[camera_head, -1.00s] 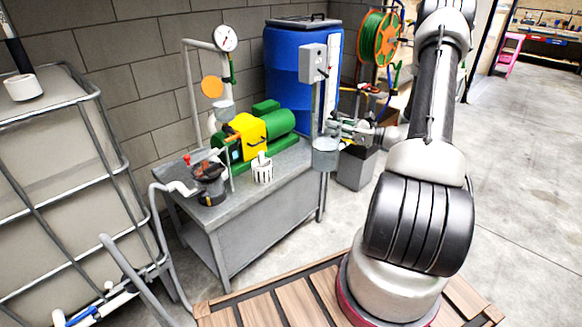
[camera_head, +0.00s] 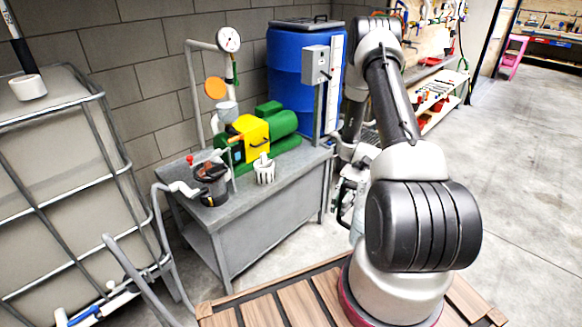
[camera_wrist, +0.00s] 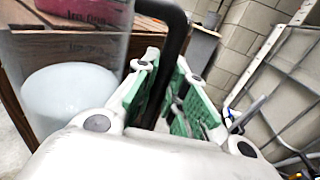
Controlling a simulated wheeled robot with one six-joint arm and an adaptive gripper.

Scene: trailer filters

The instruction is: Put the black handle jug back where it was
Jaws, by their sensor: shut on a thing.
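The jug (camera_wrist: 60,55) fills the left of the wrist view, clear-walled with dark markings, its rim and base cut off. Its black handle (camera_wrist: 172,50) runs between the green-padded fingers of my gripper (camera_wrist: 172,95), which is shut on it. A pale, rounded shape shows in the lower part of the jug; I cannot tell if it is liquid or the base. In the head view my gripper (camera_head: 350,185) hangs low beside the right end of the metal bench, partly behind my arm. The jug is not clearly visible there.
The metal bench (camera_head: 235,203) carries a green and yellow pump (camera_head: 260,135), a dark pot (camera_head: 211,186) and a white slotted cup (camera_head: 264,170). A blue barrel (camera_head: 290,75) stands behind. A caged tank (camera_head: 55,190) is at left. Open concrete floor (camera_head: 510,200) lies right.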

